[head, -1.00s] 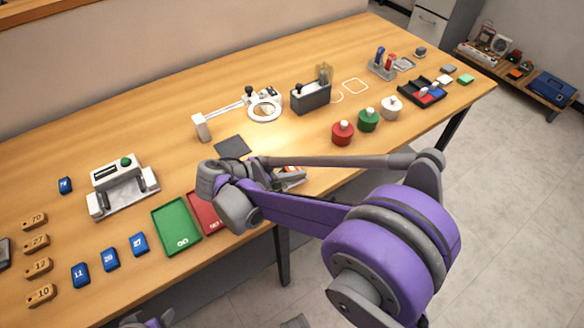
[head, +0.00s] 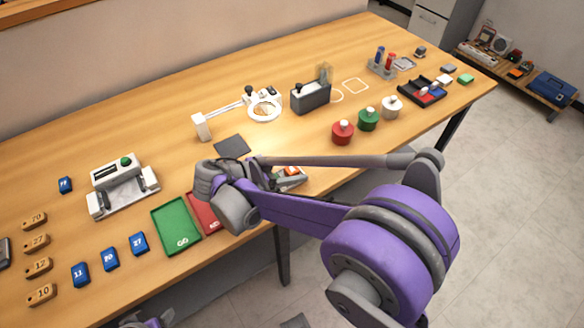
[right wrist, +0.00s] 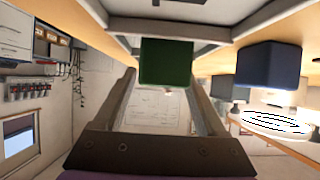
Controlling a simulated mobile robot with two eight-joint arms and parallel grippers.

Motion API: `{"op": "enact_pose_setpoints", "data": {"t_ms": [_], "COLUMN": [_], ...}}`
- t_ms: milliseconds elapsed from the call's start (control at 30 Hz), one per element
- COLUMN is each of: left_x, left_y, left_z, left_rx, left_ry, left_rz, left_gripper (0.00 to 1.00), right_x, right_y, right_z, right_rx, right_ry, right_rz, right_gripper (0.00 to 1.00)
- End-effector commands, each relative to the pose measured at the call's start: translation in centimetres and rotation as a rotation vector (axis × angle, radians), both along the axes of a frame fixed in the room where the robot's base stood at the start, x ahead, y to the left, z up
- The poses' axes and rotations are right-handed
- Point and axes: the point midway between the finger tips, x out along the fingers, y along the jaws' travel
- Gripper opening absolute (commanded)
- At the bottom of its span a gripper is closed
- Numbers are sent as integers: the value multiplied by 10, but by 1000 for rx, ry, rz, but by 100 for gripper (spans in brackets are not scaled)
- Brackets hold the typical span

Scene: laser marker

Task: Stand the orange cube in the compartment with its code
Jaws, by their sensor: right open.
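In the head view my right gripper (head: 264,176) is over the front edge of the table, and its own wrist partly hides it. Just beyond it a small orange patch (head: 293,171) shows on a pale holder (head: 290,183); I cannot tell for sure that this is the orange cube. In the right wrist view my right gripper (right wrist: 162,90) is open, with a green block (right wrist: 166,62) in line with the gap between its fingers. I cannot tell whether they touch it. A dark blue block (right wrist: 268,65) is to the right. No code is readable there.
A green tray (head: 176,227) and a partly hidden red tray (head: 204,212) lie left of my right gripper.

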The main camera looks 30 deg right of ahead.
Motion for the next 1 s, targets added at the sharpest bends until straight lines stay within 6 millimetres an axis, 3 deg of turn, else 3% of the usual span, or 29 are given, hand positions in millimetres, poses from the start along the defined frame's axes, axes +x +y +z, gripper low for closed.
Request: {"op": "enact_pose_setpoints", "data": {"t_ms": [500, 1000], "left_x": [1, 1], "left_y": [0, 0], "left_z": [5, 6], "left_rx": [0, 0], "left_ry": [-2, -2], "left_rz": [0, 0], "left_gripper": [65, 65], "right_x": [-5, -7], "right_y": [80, 90], "right_z": [44, 49], "right_rx": [1, 0], "right_ry": [0, 0], "right_rz": [3, 1], "right_gripper": [74, 74]}}
